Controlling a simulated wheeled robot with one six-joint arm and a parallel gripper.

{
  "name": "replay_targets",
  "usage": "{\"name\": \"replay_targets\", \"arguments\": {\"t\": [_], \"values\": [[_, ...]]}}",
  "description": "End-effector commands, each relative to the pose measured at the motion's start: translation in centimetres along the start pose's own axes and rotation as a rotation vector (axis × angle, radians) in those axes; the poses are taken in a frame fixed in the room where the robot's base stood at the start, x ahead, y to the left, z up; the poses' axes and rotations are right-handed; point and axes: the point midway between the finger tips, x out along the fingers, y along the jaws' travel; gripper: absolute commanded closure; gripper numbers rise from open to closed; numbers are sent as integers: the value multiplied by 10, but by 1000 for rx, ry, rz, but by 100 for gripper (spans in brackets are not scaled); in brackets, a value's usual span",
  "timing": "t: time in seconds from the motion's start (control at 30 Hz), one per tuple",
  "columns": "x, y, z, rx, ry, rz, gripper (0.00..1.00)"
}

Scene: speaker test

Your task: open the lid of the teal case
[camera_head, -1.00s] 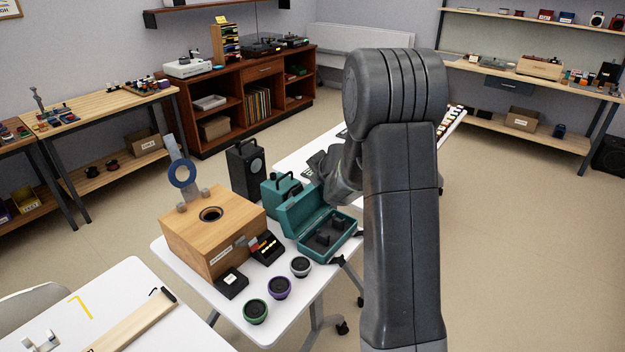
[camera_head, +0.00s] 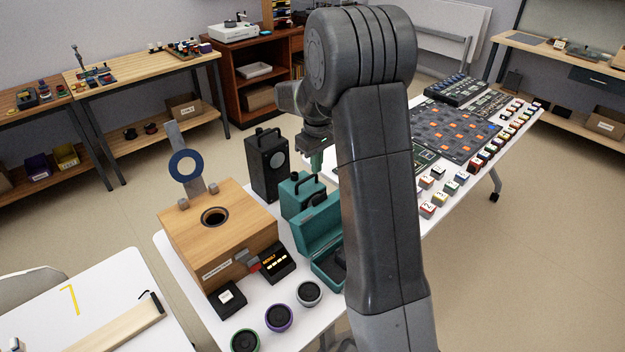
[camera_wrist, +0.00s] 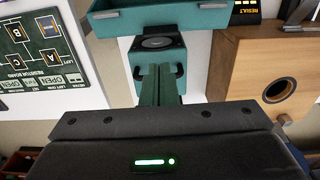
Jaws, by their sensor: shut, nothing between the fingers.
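The teal case (camera_head: 327,270) lies on the white table with its lid (camera_head: 317,226) raised and its dark inside partly showing. My arm hides the case's right part in the head view. The back of the case, with two hinge-like grey pieces, shows along the top of the wrist view (camera_wrist: 165,20). My gripper (camera_head: 317,163) points down behind the case, near a teal box with a dark handle (camera_head: 296,201). Its fingers (camera_wrist: 158,72) are together with nothing between them, and look apart from the lid. They overlap the teal box in the wrist view.
A black speaker (camera_head: 263,168) stands left of the teal box. A wooden box (camera_head: 210,238) with a round hole stands left of the case. Several small round drivers (camera_head: 278,318) sit at the table's front. A dark board (camera_head: 450,132) and several blocks lie to the right.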

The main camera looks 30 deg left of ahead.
Motion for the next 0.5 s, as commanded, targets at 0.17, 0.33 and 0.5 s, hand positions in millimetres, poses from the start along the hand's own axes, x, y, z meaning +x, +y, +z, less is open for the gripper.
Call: {"name": "replay_targets", "arguments": {"t": [0.17, 0.33, 0.5], "values": [[16, -2, 0, 4, -5, -10, 100], [47, -2, 1, 4, -6, -9, 100], [77, -2, 1, 3, -6, -8, 100]]}}
